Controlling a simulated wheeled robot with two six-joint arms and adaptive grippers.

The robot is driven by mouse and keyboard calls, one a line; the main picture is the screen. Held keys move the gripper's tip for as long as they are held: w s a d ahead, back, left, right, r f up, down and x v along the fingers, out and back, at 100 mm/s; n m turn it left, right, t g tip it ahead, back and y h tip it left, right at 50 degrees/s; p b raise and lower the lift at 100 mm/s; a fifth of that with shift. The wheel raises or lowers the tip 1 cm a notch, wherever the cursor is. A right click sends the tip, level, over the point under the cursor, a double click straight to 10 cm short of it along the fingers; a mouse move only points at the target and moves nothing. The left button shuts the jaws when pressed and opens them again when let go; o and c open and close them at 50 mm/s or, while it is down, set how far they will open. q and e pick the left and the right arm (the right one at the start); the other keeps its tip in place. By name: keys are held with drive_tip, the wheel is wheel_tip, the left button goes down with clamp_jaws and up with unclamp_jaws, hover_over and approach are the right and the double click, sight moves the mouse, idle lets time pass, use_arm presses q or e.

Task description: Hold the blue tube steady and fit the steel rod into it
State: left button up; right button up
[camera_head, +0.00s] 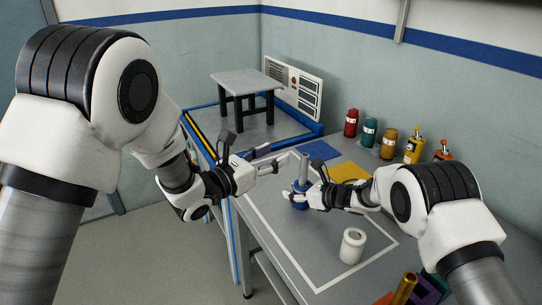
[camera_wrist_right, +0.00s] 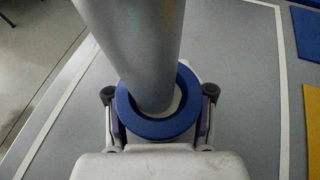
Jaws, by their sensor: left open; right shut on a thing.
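The blue tube (camera_head: 298,203) stands on the grey bench inside a white outline. My right gripper (camera_head: 307,198) is shut on it. In the right wrist view, the tube's blue rim (camera_wrist_right: 152,131) sits between the two fingers. The steel rod (camera_head: 303,169) stands upright out of the tube's top. In the right wrist view, the rod (camera_wrist_right: 140,50) has its lower end inside the rim, with a pale gap beside it; how deep it sits is hidden. My left gripper (camera_head: 274,167) is open and empty, to the left of the rod and apart from it.
A white cylinder (camera_head: 353,246) stands at the bench's front right. A blue mat (camera_head: 318,150) and a yellow mat (camera_head: 350,172) lie behind. Several bottles (camera_head: 370,132) line the wall. A small stool (camera_head: 245,82) stands at the back left.

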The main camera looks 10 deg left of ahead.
drive_tip(key=o, duration=1.4)
drive_tip(key=shift+c, duration=0.2)
